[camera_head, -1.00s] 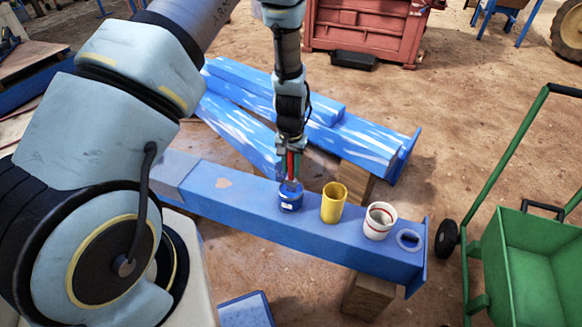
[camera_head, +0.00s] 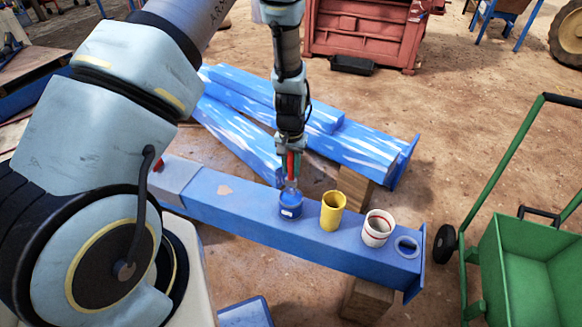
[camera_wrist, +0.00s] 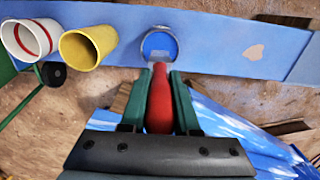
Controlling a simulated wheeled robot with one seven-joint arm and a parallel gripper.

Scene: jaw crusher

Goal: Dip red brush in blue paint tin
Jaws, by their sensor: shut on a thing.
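The wrist view shows the brush's red handle (camera_wrist: 160,100) between the two green fingers (camera_wrist: 161,85). I cannot tell whether the bristles touch the paint. The tin stands on a blue beam (camera_head: 240,200).
More blue beams (camera_head: 350,140) lie behind. A green cart (camera_head: 530,255) is at the right.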

